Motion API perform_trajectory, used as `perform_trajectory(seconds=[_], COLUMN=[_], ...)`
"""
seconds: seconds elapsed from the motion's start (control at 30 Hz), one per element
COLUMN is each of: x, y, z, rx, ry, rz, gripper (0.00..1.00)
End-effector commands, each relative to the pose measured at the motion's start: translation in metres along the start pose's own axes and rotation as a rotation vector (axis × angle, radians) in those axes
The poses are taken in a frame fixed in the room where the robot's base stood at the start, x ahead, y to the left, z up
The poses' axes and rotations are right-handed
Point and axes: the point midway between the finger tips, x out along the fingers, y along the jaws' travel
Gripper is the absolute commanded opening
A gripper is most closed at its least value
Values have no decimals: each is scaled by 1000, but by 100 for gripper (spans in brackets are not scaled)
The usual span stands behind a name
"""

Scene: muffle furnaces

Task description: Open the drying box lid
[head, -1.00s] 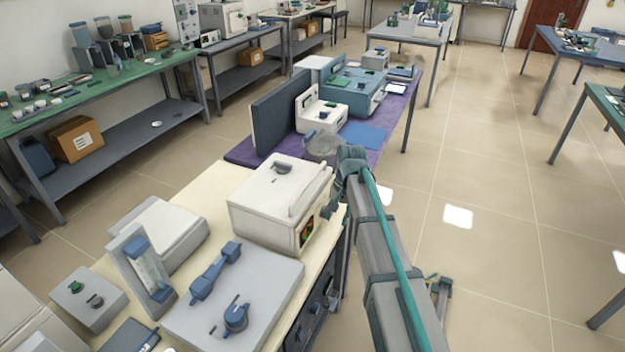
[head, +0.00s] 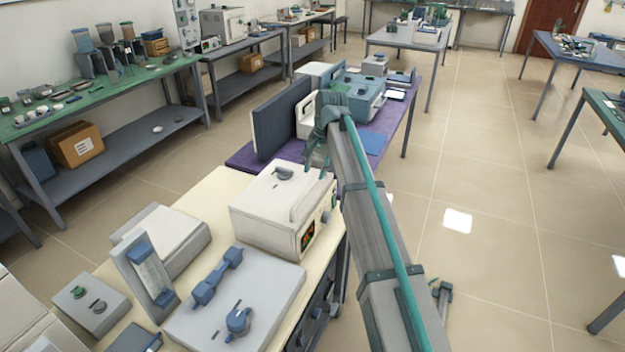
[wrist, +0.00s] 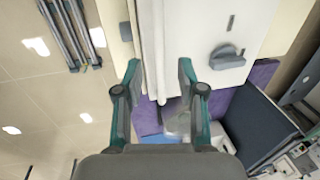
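The white box with a dark knob on its lid (head: 283,188) stands at the far end of the cream bench, and I take it for the drying box. Its lid looks shut, and a small lit display shows on its right-hand front. My gripper (head: 319,158) is above and just beyond the box's far right corner, apart from it. In the wrist view, my gripper (wrist: 159,76) has its two fingers spread with nothing held. The white lid (wrist: 200,50) lies ahead of them, with a pale bar along its left side and the grey knob to the right.
A grey flat device with blue parts (head: 255,290) and a small control box (head: 92,305) share the cream bench. Behind the box, a purple-topped table (head: 245,155) carries a dark upright panel (head: 282,118) and several devices. Open floor lies to the right.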

Motion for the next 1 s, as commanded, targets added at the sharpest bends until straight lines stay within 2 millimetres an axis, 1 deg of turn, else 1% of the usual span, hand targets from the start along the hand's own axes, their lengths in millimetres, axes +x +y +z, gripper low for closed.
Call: perform_trajectory(seconds=[0.1, 0.2, 0.3, 0.47, 0.73, 0.77, 0.8, 0.97, 1.0], x=[19, 34, 44, 53, 54, 54, 54, 54, 54], y=[0, 0, 0, 0, 0, 0, 0, 0, 0], z=[1, 0, 0, 0, 0, 0, 0, 0, 0], rx=[0, 0, 0, 0, 0, 0, 0, 0, 0], ry=[-2, -1, -1, 0, 1, 1, 0, 0, 0], rz=[1, 1, 1, 0, 0, 0, 0, 0, 0], gripper=[39, 39, 39, 39, 39, 36, 29, 3, 0])
